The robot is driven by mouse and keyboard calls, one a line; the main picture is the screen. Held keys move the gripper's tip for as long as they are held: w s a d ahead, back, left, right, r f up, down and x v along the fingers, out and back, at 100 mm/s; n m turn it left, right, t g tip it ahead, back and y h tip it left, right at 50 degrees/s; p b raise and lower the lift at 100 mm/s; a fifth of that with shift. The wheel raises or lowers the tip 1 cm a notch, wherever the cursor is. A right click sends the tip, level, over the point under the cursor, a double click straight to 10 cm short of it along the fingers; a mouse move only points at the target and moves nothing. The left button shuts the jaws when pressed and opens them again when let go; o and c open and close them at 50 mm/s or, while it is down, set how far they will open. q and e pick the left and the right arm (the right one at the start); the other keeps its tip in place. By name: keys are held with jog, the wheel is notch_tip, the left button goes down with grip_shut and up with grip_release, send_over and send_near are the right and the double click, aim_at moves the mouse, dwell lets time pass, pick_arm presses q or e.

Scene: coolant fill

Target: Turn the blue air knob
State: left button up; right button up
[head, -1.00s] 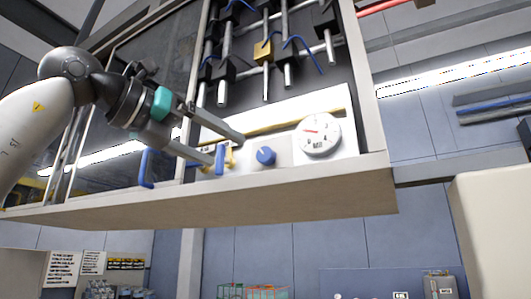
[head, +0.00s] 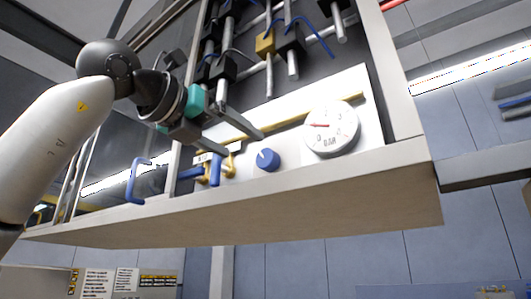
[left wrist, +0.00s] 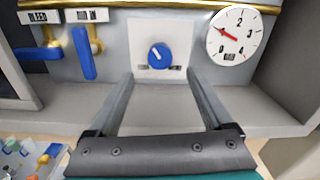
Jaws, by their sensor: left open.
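The blue air knob (head: 268,160) is round with a white mark, on a pale panel in the open cabinet. In the left wrist view the knob (left wrist: 157,55) lies beyond and between my fingertips, its mark pointing up and left. My left gripper (head: 247,147) is open, left of and above the knob in the head view. In the left wrist view the left gripper (left wrist: 160,80) has its fingers spread wide with nothing between them. The fingers appear apart from the knob. My right gripper is not in view.
A white round gauge (head: 331,127) sits right of the knob; its needle (left wrist: 227,34) points near 1. Blue lever handles (head: 215,170) on brass valves, labelled BLEED and IN, are close on the left. A brass pipe (left wrist: 150,4) runs above. The cabinet's lower ledge (head: 300,185) is below.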

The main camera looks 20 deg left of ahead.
aim_at(264, 158)
pick_arm(q)
jog(key=p+x, duration=0.2)
jog(key=x, duration=0.6)
jog(key=shift+w+p, duration=0.1)
jog(key=shift+p, duration=0.2)
jog(key=shift+w+d, duration=0.25)
jog(key=shift+w, duration=0.3)
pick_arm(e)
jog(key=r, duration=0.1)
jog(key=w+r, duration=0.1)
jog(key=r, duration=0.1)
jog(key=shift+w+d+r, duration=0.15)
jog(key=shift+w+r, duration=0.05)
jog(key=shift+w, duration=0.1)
pick_arm(q)
jog(key=shift+c, duration=0.3)
grip_shut()
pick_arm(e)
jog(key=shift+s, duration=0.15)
